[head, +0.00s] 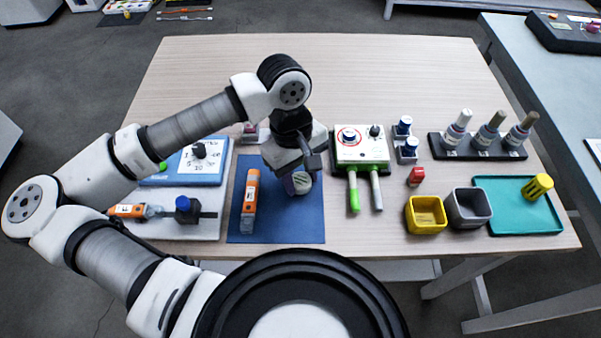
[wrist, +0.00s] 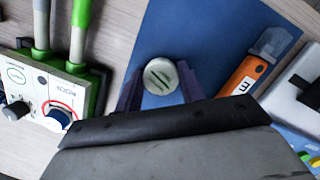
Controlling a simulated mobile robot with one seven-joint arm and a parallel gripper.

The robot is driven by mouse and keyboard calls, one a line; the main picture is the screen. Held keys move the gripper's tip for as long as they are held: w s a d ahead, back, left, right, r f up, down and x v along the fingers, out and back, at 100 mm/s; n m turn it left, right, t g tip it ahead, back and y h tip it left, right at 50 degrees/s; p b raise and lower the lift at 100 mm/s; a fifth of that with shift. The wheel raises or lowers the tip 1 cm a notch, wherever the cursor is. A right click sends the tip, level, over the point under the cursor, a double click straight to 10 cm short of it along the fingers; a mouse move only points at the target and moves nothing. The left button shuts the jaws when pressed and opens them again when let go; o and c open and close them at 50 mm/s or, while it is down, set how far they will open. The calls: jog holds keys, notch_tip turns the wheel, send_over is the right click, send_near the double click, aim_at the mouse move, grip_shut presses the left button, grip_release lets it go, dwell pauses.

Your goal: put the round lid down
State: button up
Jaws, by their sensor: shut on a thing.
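The round lid (wrist: 160,76) is pale with dark green stripes on top. It sits between the two fingers of my gripper (wrist: 159,84), which is shut on it. In the head view the lid (head: 302,182) shows at the fingertips of my gripper (head: 300,184), over the right part of the blue mat (head: 283,226). I cannot tell whether the lid touches the mat or hangs just above it.
An orange pen-like meter (head: 250,195) lies on the mat's left part. A white control box (head: 362,150) with green and grey probes stands to the right. A yellow cup (head: 426,215), a grey cup (head: 468,208) and a teal tray (head: 500,228) are further right. The mat's front right is clear.

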jog(key=shift+f+b, duration=0.2)
jog(key=shift+b, duration=0.15)
jog(key=o, duration=0.8)
jog(key=shift+r, duration=0.1)
jog(key=shift+c, duration=0.2)
jog(key=shift+r, duration=0.1)
jog(key=shift+r+p, duration=0.2)
jog(key=shift+p, duration=0.3)
notch_tip(320, 180, up, 12)
jog(key=w+a+b, duration=0.1)
jog(key=w, duration=0.1)
jog(key=shift+a+f, duration=0.2)
jog(key=shift+f, duration=0.05)
